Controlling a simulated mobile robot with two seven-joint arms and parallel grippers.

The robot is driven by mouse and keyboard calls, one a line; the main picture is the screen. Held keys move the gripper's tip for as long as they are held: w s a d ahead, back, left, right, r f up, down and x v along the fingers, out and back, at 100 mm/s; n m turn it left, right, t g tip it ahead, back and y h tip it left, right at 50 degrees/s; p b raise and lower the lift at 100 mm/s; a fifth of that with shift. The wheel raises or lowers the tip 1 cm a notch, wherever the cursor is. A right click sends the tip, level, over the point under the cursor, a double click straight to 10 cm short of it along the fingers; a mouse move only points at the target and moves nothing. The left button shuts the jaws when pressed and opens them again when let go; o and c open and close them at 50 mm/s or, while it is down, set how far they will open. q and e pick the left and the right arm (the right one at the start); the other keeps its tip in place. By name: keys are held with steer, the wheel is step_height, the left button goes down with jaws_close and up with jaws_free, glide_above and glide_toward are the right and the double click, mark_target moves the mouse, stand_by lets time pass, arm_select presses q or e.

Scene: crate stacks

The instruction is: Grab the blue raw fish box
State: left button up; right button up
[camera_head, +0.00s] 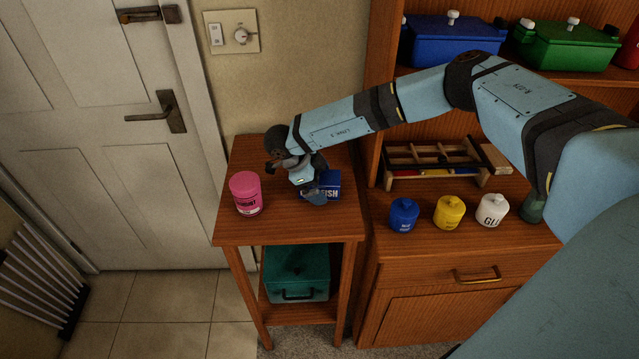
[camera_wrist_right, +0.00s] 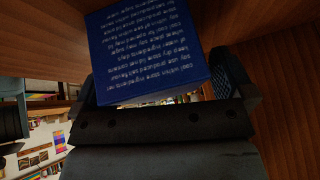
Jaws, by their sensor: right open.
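The blue raw fish box (camera_head: 330,184) sits on the small wooden side table (camera_head: 290,229), partly hidden behind my right gripper. White lettering ending in "FISH" shows on it. My right gripper (camera_head: 312,190) is at the box, covering its left part. In the right wrist view the box (camera_wrist_right: 148,50) shows large, with lines of small white print, between the two fingers of my right gripper (camera_wrist_right: 160,85). The fingers are open, with a gap on the right side. Whether either finger touches the box I cannot tell. My left gripper is not in view.
A pink tub (camera_head: 246,194) stands left of my right gripper on the same table. A teal case (camera_head: 296,274) sits on the lower shelf. Blue (camera_head: 403,215), yellow (camera_head: 449,212) and white (camera_head: 491,210) jars stand on the cabinet to the right. A door (camera_head: 110,170) is at left.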

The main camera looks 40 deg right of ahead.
steer(key=c, duration=1.2)
